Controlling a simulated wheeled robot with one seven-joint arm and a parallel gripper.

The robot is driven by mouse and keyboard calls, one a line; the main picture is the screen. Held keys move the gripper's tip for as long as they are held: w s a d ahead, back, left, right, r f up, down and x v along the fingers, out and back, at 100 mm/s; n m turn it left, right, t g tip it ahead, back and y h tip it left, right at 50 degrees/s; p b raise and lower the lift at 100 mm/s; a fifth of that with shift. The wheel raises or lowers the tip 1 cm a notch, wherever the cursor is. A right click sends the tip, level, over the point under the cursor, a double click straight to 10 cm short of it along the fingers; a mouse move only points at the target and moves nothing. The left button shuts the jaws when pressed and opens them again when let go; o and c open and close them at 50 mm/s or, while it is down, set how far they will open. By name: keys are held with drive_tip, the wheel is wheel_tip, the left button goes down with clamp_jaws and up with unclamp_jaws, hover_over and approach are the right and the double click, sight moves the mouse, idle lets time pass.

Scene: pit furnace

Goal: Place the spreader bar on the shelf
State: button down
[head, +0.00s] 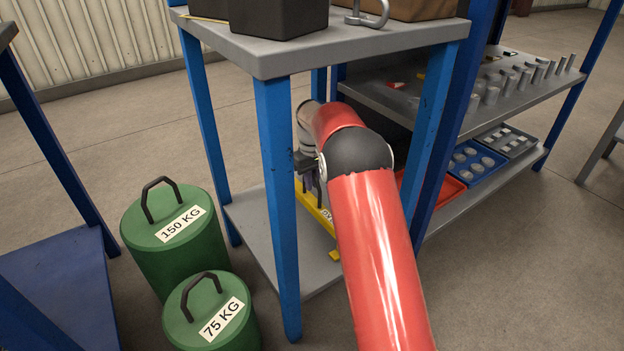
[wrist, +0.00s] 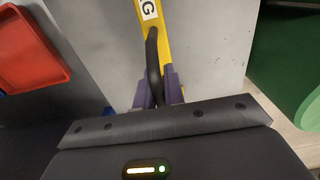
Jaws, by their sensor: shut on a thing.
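The yellow spreader bar (head: 317,212) is partly hidden by a blue leg and my red arm in the head view. It lies low over the grey lower shelf (head: 258,232) of the blue-legged stand. I cannot tell whether it touches the shelf. In the wrist view the bar (wrist: 155,32) bears a white label and a black handle (wrist: 153,62). My gripper (wrist: 158,92) is shut on this handle, with purple fingers on both sides. In the head view my gripper (head: 311,178) is mostly hidden by the stand's leg and my arm.
Green weights marked 150 KG (head: 172,240) and 75 KG (head: 212,315) stand on the floor left of the stand. The stand's top (head: 345,40) holds dark boxes and a shackle. A rack (head: 460,110) with metal parts and trays stands at right.

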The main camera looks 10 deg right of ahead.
drive_tip(key=c, duration=1.5)
unclamp_jaws()
drive_tip(key=shift+f, duration=0.1)
drive_tip(key=shift+r+p, duration=0.9)
drive_tip(key=shift+r, duration=3)
